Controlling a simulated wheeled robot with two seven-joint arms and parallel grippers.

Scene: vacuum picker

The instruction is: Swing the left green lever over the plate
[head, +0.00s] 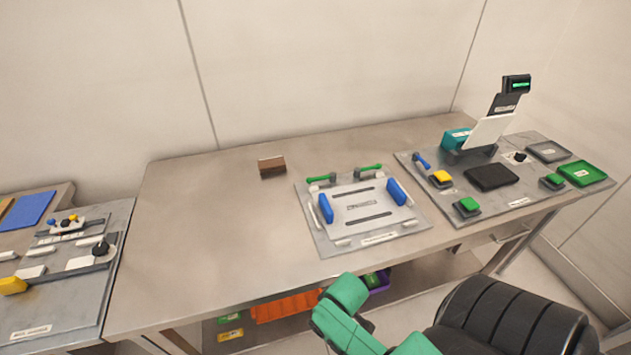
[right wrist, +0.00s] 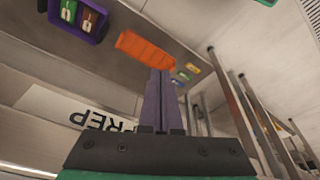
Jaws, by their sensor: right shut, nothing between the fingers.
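A light grey plate (head: 361,205) lies in the fixture on the main table, with two blue handles (head: 326,208) (head: 396,192) standing on its left and right sides. The left green lever (head: 320,179) lies along the far left edge of the plate, its green bar pointing left. A second green lever (head: 370,168) lies at the far right edge. Neither reaches over the plate's middle. My right gripper (right wrist: 161,73) is shut and empty in the right wrist view, away from the plate. My left gripper is in neither view.
A brown block (head: 272,166) stands left of the fixture. At right, a grey board (head: 470,213) carries coloured buttons, a black pad (head: 491,177) and a green tray (head: 582,173). An orange bin (head: 288,306) sits below the table, also in the right wrist view (right wrist: 146,50). The table's left half is clear.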

